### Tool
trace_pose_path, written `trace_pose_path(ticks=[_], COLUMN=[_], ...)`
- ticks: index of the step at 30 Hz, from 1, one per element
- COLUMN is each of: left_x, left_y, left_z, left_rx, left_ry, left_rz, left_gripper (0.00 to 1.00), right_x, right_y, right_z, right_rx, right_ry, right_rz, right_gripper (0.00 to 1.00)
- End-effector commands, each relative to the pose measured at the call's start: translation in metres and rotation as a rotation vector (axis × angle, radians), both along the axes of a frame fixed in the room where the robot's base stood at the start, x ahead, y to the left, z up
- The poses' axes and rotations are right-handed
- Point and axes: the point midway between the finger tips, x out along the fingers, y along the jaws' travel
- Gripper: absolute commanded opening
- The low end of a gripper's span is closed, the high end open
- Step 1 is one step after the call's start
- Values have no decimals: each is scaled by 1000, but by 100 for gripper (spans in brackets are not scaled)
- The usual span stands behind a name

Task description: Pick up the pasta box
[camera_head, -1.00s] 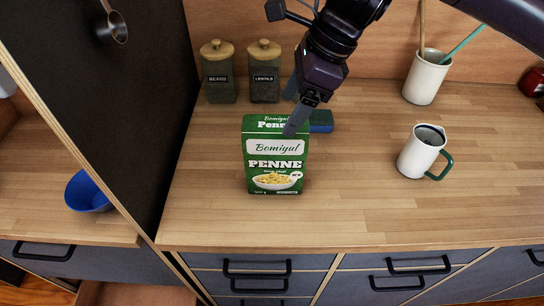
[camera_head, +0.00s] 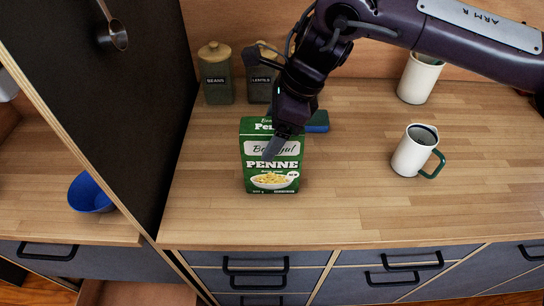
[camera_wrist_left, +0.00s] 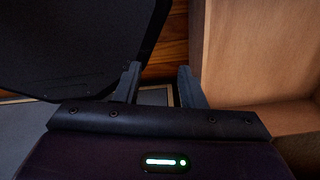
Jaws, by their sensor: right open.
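The green pasta box (camera_head: 272,182), labelled PENNE, stands upright on the wooden counter (camera_head: 350,215) in the head view. My right gripper (camera_head: 272,148) comes down from the upper right. Its open fingers are over the upper front of the box and hide part of the label. I cannot tell whether they touch the box. My left gripper (camera_wrist_left: 157,85) shows only in the left wrist view, with its two fingers apart and nothing between them, away from the box.
A blue object (camera_head: 318,122) lies just behind the box. Jars (camera_head: 216,75) stand at the back, a white mug (camera_head: 410,155) with a green handle to the right, and a utensil holder (camera_head: 419,78) behind it. A dark panel (camera_head: 110,110) rises on the left. The counter's front is clear.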

Motion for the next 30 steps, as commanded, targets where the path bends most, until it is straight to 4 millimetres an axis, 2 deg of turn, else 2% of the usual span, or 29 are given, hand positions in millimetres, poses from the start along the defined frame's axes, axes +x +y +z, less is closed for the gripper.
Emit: trace_pose_path(ticks=[16,30], left_x=[-2,-2], left_y=[1,2], left_z=[-2,-2], left_rx=[2,3], left_ry=[3,3], left_rz=[0,0], left_gripper=[36,36], right_x=[0,0], right_y=[0,0], right_z=[-4,-4], right_rx=[0,0], right_ry=[0,0], right_rz=[0,0], right_gripper=[76,16])
